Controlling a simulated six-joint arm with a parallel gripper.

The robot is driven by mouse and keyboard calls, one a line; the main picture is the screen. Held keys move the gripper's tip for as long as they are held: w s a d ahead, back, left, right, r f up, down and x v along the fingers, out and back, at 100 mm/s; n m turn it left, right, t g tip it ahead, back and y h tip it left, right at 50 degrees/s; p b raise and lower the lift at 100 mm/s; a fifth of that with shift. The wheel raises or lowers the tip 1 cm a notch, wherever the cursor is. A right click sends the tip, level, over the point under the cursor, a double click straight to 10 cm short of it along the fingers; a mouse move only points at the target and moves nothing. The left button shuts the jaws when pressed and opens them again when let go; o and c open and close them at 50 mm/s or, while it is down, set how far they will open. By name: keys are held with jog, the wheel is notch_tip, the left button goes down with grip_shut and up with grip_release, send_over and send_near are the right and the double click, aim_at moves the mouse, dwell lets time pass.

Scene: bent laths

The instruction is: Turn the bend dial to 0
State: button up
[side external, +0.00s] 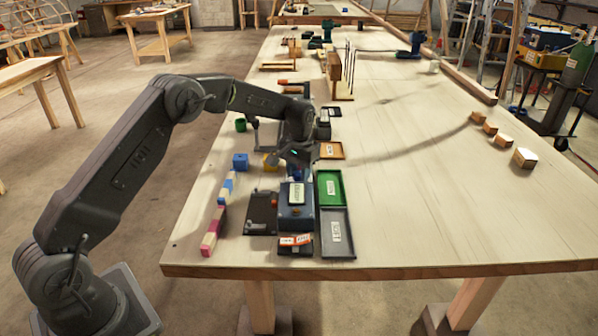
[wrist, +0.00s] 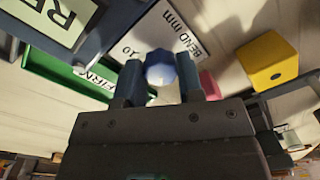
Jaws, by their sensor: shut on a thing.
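The bend dial is a round blue knob (wrist: 160,68) on a white plate (wrist: 185,45) printed "BEND mm", which appears turned over in the wrist view. My gripper (wrist: 160,80) has one finger on each side of the knob and is shut on it. The dial's pointer and set value cannot be read; a number partly shows beside the knob. In the side view my gripper (side external: 297,172) is low at the far side of the dark blue box (side external: 296,218), and the knob is mostly hidden there.
A green tray (side external: 330,188) and a grey tray (side external: 337,233) lie right of the box. A yellow block (wrist: 268,64) is close by in the wrist view. A blue block (side external: 240,161) and pink-and-white strips (side external: 213,231) lie left. The table's right side is mostly clear.

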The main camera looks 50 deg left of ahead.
jog(key=o, duration=0.9)
jog(key=shift+d+r, duration=0.15)
jog(key=shift+r, duration=3.35)
jog(key=shift+d+r, duration=0.1)
jog(key=shift+r, duration=3.35)
